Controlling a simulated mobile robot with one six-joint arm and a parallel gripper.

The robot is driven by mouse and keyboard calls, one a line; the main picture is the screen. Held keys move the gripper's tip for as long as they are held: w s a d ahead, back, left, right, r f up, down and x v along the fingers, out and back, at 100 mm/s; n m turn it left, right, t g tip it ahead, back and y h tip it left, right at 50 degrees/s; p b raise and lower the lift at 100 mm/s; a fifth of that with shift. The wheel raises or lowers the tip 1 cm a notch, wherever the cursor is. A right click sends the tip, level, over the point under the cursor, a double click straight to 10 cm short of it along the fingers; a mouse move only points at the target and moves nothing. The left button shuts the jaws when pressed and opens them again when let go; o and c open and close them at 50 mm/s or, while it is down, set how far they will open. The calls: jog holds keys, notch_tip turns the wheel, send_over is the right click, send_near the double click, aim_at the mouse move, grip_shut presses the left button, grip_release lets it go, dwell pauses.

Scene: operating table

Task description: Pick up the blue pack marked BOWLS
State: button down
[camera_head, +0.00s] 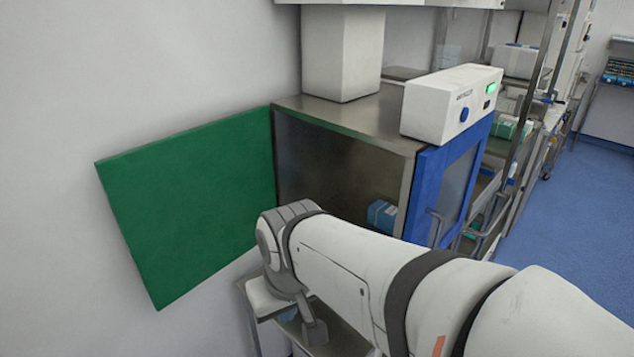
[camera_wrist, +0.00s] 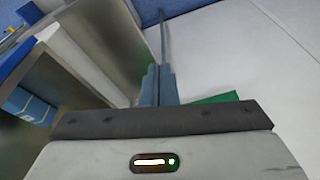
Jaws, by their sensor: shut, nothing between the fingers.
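A blue pack (camera_head: 381,216) sits low inside the steel cabinet (camera_head: 340,115) in the head view, partly hidden by my arm. Its marking is too small to read. Blue packs also show at the left edge of the wrist view (camera_wrist: 28,105), on a shelf; I cannot tell whether one is the same pack. My gripper (camera_wrist: 158,85) is shut and empty in the wrist view, its fingers to the right of the shelf and apart from the packs.
A blue-framed glass door (camera_head: 450,185) with a handle is at the cabinet's right side. A white control box (camera_head: 450,103) is on top. A green board (camera_head: 190,205) is beside the cabinet at the wall. Blue floor (camera_head: 580,210) is open at the right.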

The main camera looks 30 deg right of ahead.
jog(key=n+h, duration=1.1)
jog(key=n, duration=1)
send_near(392, 217)
jog(key=s+a+f, duration=0.1)
jog(key=a+f, duration=0.1)
jog(key=a, duration=0.1)
jog(key=w+d, duration=0.1)
jog(key=d, duration=0.2)
jog(key=w+d+p, duration=0.1)
jog(key=d, duration=0.3)
jog(key=w+d+p, duration=0.1)
jog(key=d, duration=0.3)
jog(key=shift+d+r, duration=0.1)
jog(key=shift+r, duration=0.05)
jog(key=shift+w+d+f+b, duration=0.15)
jog(key=shift+f+b, duration=0.15)
jog(key=shift+f, duration=0.6)
